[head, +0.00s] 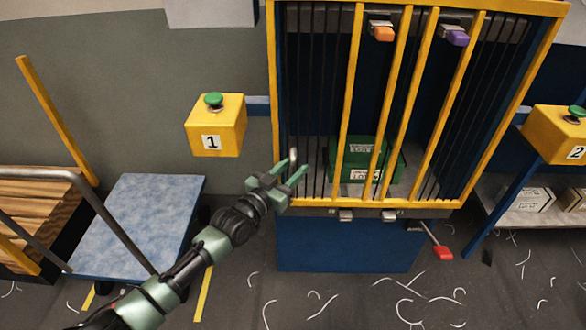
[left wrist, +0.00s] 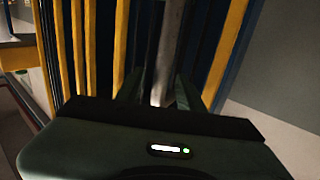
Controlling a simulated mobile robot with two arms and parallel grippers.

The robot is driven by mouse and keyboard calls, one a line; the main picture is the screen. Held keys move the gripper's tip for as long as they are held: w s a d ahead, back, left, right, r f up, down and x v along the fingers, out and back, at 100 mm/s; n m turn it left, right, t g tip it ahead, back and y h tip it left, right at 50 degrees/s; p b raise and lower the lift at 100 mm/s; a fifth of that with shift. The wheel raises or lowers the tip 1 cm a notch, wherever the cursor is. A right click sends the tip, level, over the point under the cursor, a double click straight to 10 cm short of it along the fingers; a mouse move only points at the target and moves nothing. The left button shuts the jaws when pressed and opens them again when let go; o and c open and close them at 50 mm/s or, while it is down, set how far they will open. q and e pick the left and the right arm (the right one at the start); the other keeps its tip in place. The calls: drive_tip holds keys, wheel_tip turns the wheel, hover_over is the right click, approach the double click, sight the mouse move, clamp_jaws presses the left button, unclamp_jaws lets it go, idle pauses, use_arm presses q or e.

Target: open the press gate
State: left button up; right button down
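The press gate (head: 395,85), a yellow frame with yellow and dark bars, stands shut across the front of the blue press. Its short pale vertical handle (head: 293,155) is at the gate's lower left edge. My left gripper (head: 289,173) is at that handle, with its green fingers apart. In the left wrist view the grey handle bar (left wrist: 168,55) shows between the two fingers (left wrist: 158,92), and the fingers do not seem closed on it. Green boxes (head: 362,150) sit behind the bars. My right gripper is not in view.
Yellow button box 1 (head: 214,138) is left of the gate, and box 2 (head: 560,135) is at the right. A blue-topped cart (head: 140,215) stands at left. A red-tipped lever (head: 441,250) sticks out below the gate. The floor in front has scattered white threads.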

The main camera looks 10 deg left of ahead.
use_arm(q)
clamp_jaws()
idle(1.3)
